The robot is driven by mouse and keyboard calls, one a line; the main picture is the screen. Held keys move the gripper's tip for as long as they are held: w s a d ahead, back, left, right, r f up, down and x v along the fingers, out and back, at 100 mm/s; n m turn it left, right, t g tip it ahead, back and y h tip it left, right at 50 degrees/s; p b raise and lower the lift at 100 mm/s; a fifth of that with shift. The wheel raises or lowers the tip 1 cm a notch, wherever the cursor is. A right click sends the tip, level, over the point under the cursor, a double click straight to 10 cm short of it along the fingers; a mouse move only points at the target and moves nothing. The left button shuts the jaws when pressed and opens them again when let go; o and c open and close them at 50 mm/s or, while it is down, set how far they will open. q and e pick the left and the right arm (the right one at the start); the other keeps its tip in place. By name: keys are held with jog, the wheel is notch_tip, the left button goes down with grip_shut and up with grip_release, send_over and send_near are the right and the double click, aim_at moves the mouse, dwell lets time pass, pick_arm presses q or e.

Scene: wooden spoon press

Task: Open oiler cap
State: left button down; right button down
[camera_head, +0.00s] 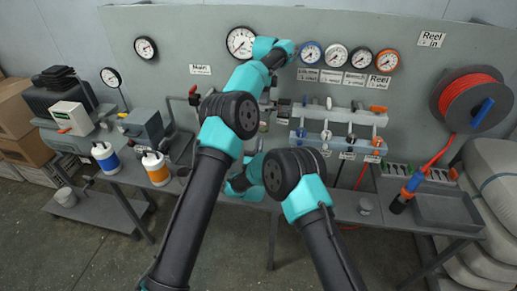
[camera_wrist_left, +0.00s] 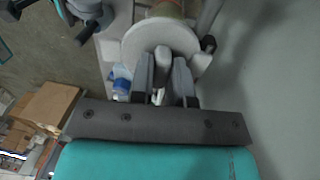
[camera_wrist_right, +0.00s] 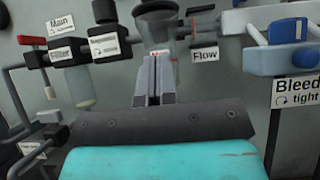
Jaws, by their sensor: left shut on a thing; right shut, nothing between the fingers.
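In the left wrist view, my left gripper (camera_wrist_left: 162,88) is shut on a grey raised grip (camera_wrist_left: 162,57) on top of a pale round cap (camera_wrist_left: 134,42). This looks like the oiler cap, seen from above, with a brownish body partly visible beyond it. In the right wrist view, my right gripper (camera_wrist_right: 153,78) is shut and empty. It points at the wall panel, just below a clear bowl (camera_wrist_right: 157,30) with a dark top, which looks like the oiler. Both sets of fingertips are hard to make out in the head view, where my arms cover much of this area.
In the right wrist view, a filter bowl (camera_wrist_right: 80,88) and a red-handled valve (camera_wrist_right: 32,41) are at left. A Flow label (camera_wrist_right: 204,54) and a blue-knobbed valve (camera_wrist_right: 287,31) are at right. The head view shows gauges (camera_head: 311,53), a red hose reel (camera_head: 470,101) and bottles (camera_head: 156,168).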

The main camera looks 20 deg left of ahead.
aim_at(263, 110)
jog(key=x, duration=0.6)
notch_tip(263, 110, up, 3)
jog(key=shift+f, duration=0.2)
jog(key=shift+w+r, duration=0.15)
jog(key=shift+r, duration=0.45)
jog(key=shift+r, duration=0.15)
jog(key=shift+w+r+g, duration=0.1)
jog(key=shift+r+g, duration=0.2)
jog(key=shift+r, duration=0.45)
pick_arm(q)
jog(key=c, duration=1.1)
grip_release()
jog(key=shift+f, duration=0.1)
